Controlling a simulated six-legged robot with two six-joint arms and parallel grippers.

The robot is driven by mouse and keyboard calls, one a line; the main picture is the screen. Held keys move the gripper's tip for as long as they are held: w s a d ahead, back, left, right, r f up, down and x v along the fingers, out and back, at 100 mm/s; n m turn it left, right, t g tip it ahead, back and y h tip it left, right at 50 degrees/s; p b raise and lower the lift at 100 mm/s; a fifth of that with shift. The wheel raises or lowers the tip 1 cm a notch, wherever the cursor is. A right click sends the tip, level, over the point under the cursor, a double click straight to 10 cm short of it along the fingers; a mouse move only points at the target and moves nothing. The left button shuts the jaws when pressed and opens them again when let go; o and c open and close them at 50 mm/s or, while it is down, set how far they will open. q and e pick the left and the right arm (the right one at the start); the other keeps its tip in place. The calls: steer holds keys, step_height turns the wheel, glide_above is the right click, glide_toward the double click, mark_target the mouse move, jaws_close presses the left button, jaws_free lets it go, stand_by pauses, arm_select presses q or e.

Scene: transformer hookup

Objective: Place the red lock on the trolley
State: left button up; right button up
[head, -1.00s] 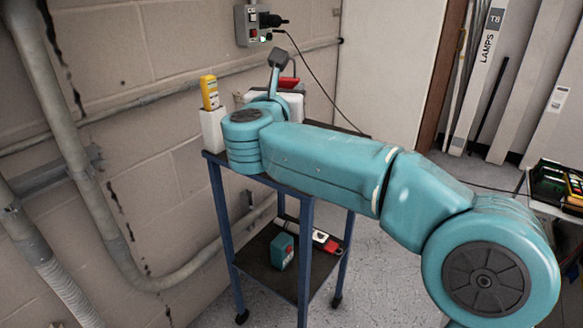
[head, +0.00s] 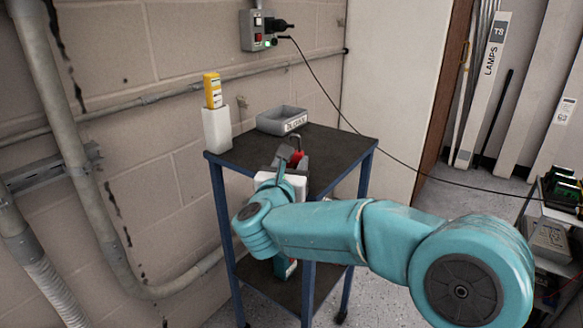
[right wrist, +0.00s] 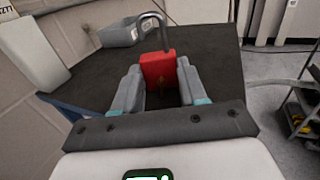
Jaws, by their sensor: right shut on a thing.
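The red lock (right wrist: 158,66) with its grey shackle pointing up is between the fingers of my right gripper (right wrist: 158,88) in the right wrist view. My right gripper (head: 287,158) is shut on it. In the head view the red lock (head: 297,157) shows partly behind the gripper. The trolley (head: 335,144) has a dark top and blue legs; the gripper is at its near edge. In the right wrist view the dark top (right wrist: 90,78) lies behind the lock. I cannot tell whether the lock touches the top. My left gripper is not in view.
A grey labelled bin (head: 281,121) stands at the back of the trolley top. A grey wall box (head: 258,31) has a cable running right. The right part of the top is clear.

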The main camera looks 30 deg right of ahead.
steer(key=shift+r, duration=0.1)
steer(key=shift+f+b, duration=0.25)
steer(key=shift+b, duration=0.1)
steer(key=o, duration=1.2)
steer(key=shift+r, duration=0.1)
